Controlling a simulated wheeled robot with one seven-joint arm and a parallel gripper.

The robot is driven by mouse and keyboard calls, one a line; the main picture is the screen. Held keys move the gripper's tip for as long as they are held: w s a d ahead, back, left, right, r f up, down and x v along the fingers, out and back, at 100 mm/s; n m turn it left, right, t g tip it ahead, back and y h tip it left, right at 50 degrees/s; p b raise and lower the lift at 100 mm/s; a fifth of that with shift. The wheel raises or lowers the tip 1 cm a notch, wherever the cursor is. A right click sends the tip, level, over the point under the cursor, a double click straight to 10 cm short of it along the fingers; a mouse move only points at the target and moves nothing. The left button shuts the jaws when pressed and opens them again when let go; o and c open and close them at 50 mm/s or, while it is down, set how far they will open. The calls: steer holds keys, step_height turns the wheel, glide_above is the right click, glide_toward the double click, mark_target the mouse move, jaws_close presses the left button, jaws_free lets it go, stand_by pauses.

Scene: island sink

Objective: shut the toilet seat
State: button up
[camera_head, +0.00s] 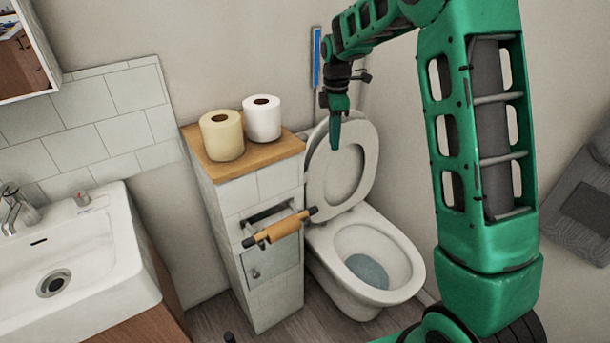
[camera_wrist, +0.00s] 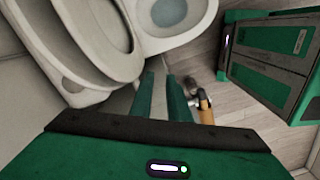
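The white toilet (camera_head: 325,262) stands right of the tiled cabinet, with its bowl uncovered. Its seat (camera_head: 369,150) is raised upright, leaning back toward the wall, with a pale surface showing inside its ring. In the wrist view the raised seat (camera_wrist: 131,66) fills the upper left and the bowl rim (camera_wrist: 150,42) shows at the top. My gripper (camera_head: 335,143) points down at the upper part of the raised seat, overlapping it in the head view; I cannot tell if they touch. In the wrist view my gripper (camera_wrist: 161,74) shows two fingers slightly apart with nothing between them.
A tiled cabinet (camera_head: 230,205) with a wooden top (camera_head: 255,158) holds two paper rolls (camera_head: 222,135). A holder with a brown roll (camera_head: 278,229) sticks out toward the bowl. A sink (camera_head: 105,270) is at left. A wall is close behind the toilet.

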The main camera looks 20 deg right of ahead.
steer(key=w+a+f+n, duration=0.6)
steer(key=w+a+f, duration=0.1)
steer(key=w, duration=0.1)
steer(key=f, duration=1)
steer(key=shift+s+f, duration=0.3)
steer(key=shift+s, duration=0.05)
jaws_close()
